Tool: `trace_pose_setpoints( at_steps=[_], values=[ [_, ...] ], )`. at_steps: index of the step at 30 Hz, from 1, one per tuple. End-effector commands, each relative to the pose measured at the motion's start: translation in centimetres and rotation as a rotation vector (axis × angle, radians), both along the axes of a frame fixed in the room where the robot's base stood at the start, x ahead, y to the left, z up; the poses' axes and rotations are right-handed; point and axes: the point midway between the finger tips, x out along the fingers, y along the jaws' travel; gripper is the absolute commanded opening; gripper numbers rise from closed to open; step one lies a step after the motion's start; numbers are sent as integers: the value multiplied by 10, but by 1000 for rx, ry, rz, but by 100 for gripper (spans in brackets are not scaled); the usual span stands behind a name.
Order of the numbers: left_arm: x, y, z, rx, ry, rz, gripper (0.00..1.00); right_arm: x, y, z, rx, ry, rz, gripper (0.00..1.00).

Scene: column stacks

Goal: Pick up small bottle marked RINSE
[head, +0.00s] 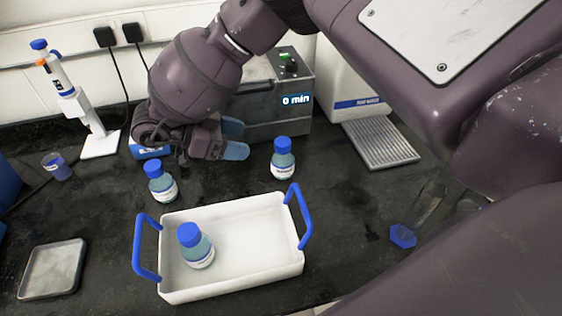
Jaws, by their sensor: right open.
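Three small clear bottles with blue caps and white labels are in the head view. One bottle (162,184) stands on the bench behind the white tray's left end. A second bottle (283,161) stands behind the tray's right end. A third bottle (197,248) stands inside the white tray (270,282). The label print is too small to read, so I cannot tell which is marked RINSE. My right gripper (234,139) is open, its blue-grey fingers pointing right, between and behind the two bench bottles. It appears empty. My left gripper is out of view.
The tray has two upright blue handles (301,216). A pipette stand (99,144) and small cup (57,167) are left. A shallow dish (53,268) lies front left, a ridged plate (379,145) at right.

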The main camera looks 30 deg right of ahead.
Motion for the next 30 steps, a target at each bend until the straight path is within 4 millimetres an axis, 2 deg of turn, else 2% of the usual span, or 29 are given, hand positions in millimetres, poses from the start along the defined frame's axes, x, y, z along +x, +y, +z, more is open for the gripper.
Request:
trace_pose_setpoints(
  at_steps=[5, 15, 20, 30],
  values=[
    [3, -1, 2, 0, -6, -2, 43, -2, -10, 3, -46, 4, 3, 69],
    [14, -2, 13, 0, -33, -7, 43, -12, -48, -14, -42, 5, 4, 69],
    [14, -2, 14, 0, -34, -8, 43, -15, -55, -17, -41, 5, 4, 69],
    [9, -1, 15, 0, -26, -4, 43, -27, -92, -32, -41, 5, 3, 69]
  ],
)
